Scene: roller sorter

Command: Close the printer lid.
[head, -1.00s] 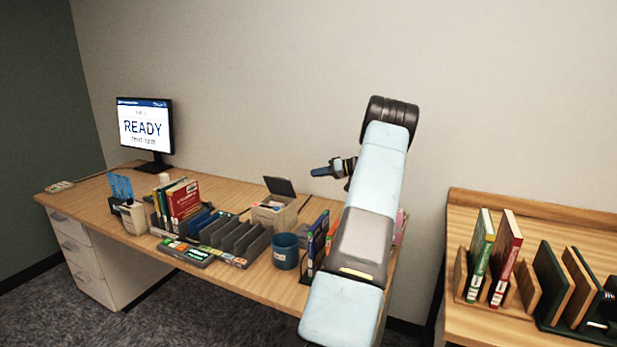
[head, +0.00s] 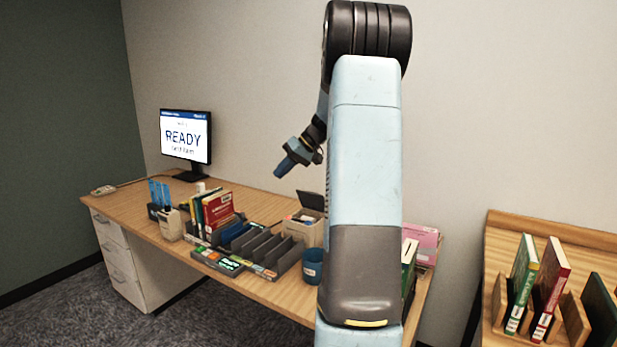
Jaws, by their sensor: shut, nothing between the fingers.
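The printer (head: 302,232) is a small beige box on the wooden desk, beside the grey sorter. Its dark lid (head: 312,201) stands raised at the back, and pale contents show in the open top. My arm hides the printer's right side. My gripper (head: 282,171) is in the air above and to the left of the printer, pointing down and left. It is shut and empty, apart from the lid.
A grey slotted sorter (head: 262,249) and upright books (head: 213,208) stand left of the printer. A blue mug (head: 312,264) is in front of it. A monitor (head: 186,136) reading READY stands at the back left. A second table with books (head: 550,278) is at right.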

